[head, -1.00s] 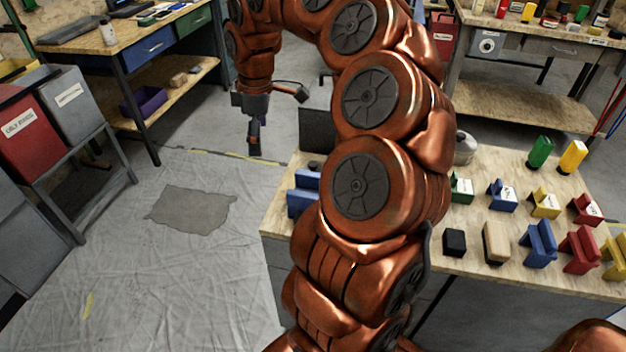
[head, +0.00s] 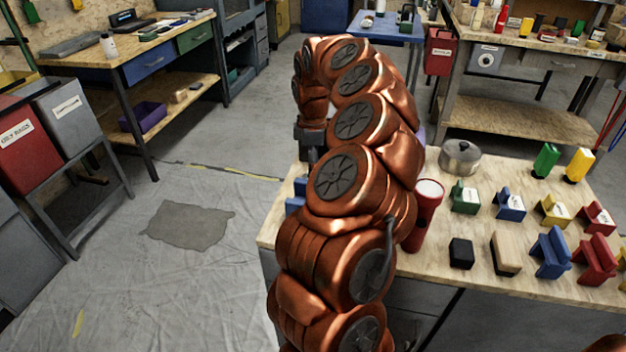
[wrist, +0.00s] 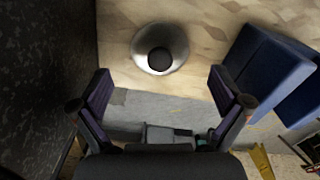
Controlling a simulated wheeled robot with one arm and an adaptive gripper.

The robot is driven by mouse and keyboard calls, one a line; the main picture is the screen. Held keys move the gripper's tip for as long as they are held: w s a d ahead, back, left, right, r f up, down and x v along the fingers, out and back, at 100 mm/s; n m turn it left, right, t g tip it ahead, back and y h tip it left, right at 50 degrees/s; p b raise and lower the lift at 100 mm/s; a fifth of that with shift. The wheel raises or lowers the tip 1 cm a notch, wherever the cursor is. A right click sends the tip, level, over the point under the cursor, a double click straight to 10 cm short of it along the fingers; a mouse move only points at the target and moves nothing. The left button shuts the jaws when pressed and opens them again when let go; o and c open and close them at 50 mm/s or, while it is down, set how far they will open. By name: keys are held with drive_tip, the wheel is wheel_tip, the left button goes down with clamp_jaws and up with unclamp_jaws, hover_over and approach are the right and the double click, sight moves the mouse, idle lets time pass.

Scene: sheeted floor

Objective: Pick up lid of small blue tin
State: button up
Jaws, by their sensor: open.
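In the wrist view, a small round metallic lid (wrist: 143,54) with a dark knob (wrist: 160,60) sits on the wooden tabletop. Any tin body below it is hidden, and I cannot make out a blue side. My gripper (wrist: 160,88) is open and empty, with one finger to the lower left and one to the lower right of the lid, apart from it. In the head view only a dark part of my gripper (head: 312,157) shows behind my arm, at the table's left end. The lid is hidden there.
A large blue block (wrist: 262,68) stands right of the lid. A dark panel fills the wrist view's left edge. On the table (head: 435,258) are a metal pot (head: 460,158), a red cylinder (head: 424,216) and several coloured blocks.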

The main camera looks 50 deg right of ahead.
drive_tip(key=shift+f, duration=1.9)
drive_tip(key=shift+a, duration=0.1)
drive_tip(key=c, duration=1.5)
drive_tip(key=shift+f, duration=0.1)
